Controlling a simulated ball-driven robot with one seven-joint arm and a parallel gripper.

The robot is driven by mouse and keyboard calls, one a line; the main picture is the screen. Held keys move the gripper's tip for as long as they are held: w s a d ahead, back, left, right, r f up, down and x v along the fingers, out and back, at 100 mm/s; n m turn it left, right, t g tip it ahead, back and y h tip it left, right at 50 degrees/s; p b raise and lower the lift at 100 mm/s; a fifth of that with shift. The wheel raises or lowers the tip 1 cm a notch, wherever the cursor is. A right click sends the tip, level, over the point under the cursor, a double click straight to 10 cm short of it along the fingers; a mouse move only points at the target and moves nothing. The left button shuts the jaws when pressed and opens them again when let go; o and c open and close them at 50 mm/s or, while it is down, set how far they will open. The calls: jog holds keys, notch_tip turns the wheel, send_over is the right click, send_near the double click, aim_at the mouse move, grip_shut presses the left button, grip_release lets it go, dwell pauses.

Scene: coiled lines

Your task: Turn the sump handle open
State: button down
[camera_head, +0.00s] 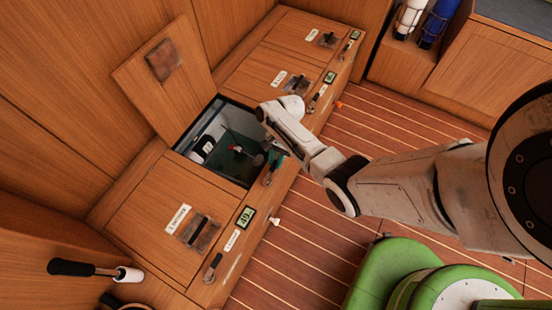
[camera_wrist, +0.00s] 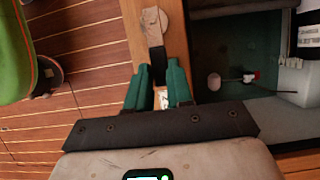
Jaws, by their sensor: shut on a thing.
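The sump handle is a worn metal lever (camera_wrist: 153,28) on a round pivot, on the wooden front beside the open compartment (camera_wrist: 207,55). In the wrist view it lies nearly straight along the picture, between the green fingers of my gripper (camera_wrist: 160,82).
The raised hatch lid (camera_head: 160,80) leans on the wall. A similar handle (camera_head: 213,266) sits on the nearer front beside a display (camera_head: 247,216), and others sit farther along. Bottles (camera_head: 410,18) stand at the back. Striped floor (camera_head: 385,120) is open beyond my arm.

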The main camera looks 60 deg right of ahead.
jog(key=shift+r, duration=0.1)
dwell(0.4)
jog(key=shift+s+r+m+t+p, duration=0.15)
jog(key=shift+s+m+t+p, duration=0.25)
jog(key=shift+m+p, duration=0.5)
jog(key=m+p, duration=0.1)
jog(key=s+m+p, duration=0.1)
jog(key=p, duration=0.1)
jog(key=shift+s+a+t, duration=0.25)
jog(key=shift+s+t, duration=0.05)
jog(key=shift+t, duration=0.1)
jog(key=m+p, duration=0.1)
jog(key=s+m+p, duration=0.1)
jog(key=p, duration=0.1)
jog(key=shift+s+a+m+t+h, duration=0.2)
jog(key=shift+a+m+t+h, duration=0.1)
jog(key=shift+m+t+h, duration=0.1)
jog(key=s+a+m+t+h+p, duration=0.2)
jog(key=a+m+p, duration=0.3)
jog(key=m+p, duration=0.4)
jog(key=shift+s+a+f+m+h+p, duration=0.2)
jog(key=shift+s+m+h+p, duration=0.45)
jog(key=shift+m, duration=0.65)
jog(key=shift+h, duration=0.25)
